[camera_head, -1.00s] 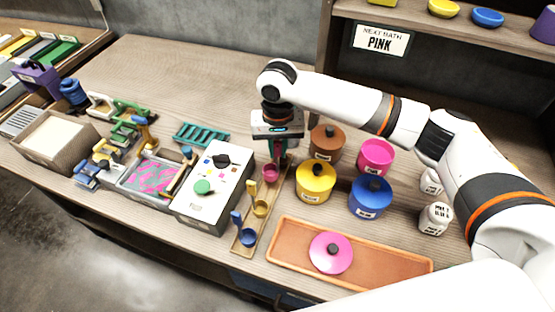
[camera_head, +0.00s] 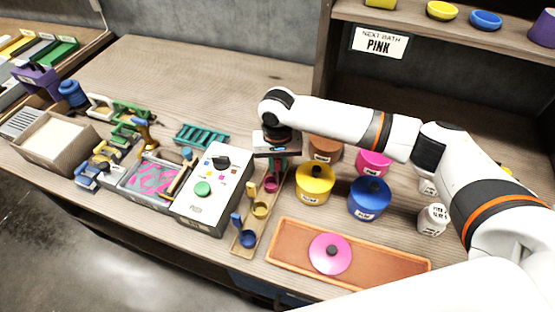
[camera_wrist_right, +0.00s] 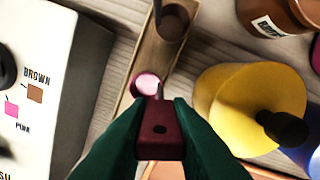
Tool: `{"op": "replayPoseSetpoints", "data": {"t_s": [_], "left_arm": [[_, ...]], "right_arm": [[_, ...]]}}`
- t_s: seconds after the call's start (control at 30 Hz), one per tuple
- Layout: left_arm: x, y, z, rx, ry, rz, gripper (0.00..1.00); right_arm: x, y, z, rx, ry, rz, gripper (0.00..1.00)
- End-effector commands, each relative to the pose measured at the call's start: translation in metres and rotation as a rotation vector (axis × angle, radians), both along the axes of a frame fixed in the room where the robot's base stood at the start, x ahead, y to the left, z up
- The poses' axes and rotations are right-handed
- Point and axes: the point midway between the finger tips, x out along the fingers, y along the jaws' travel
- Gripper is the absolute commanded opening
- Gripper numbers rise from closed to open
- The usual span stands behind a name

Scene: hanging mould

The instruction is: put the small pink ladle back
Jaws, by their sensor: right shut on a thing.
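My right gripper (camera_head: 277,168) points down at the far part of the narrow wooden rack (camera_head: 244,246). Its green fingers are shut on the handle of the small pink ladle (camera_head: 271,186). In the right wrist view the dark pink handle (camera_wrist_right: 162,130) sits between the fingertips, and the round pink bowl (camera_wrist_right: 147,84) shows over the rack. I cannot tell whether the bowl touches the rack. A yellow ladle (camera_head: 260,208) and a blue ladle (camera_head: 247,237) stand in the nearer part of the rack. A dark ladle bowl (camera_wrist_right: 172,22) shows at its far end. My left gripper is out of view.
A control box (camera_head: 210,190) stands close left of the rack. Yellow (camera_head: 314,184), blue (camera_head: 369,199), brown (camera_head: 323,149) and pink (camera_head: 373,163) pots stand to the right. A terracotta tray (camera_head: 390,267) with a pink lid (camera_head: 330,254) lies in front.

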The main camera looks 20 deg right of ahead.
Motion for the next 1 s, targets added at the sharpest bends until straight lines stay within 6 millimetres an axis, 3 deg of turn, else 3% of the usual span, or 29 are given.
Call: {"op": "replayPoseSetpoints", "data": {"t_s": [0.07, 0.1, 0.2, 0.5, 0.63, 1.0], "left_arm": [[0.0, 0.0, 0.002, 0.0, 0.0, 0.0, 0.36], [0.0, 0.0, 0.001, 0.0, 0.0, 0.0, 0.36], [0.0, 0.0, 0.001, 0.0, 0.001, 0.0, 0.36], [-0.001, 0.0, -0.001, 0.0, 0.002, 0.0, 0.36], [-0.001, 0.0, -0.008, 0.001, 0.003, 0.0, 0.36], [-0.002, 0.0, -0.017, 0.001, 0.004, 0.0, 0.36]], "right_arm": [[0.0, 0.0, -0.002, 0.0, 0.001, 0.0, 0.0], [0.0, 0.0, -0.002, 0.001, 0.0, 0.0, 0.25], [0.0, 0.0, -0.002, 0.001, 0.0, 0.0, 0.4], [0.0, 0.0, -0.001, 0.001, -0.001, 0.0, 0.4], [0.002, 0.0, 0.01, 0.001, -0.005, 0.001, 0.4], [0.001, 0.001, 0.089, 0.002, -0.005, 0.001, 0.4]]}}
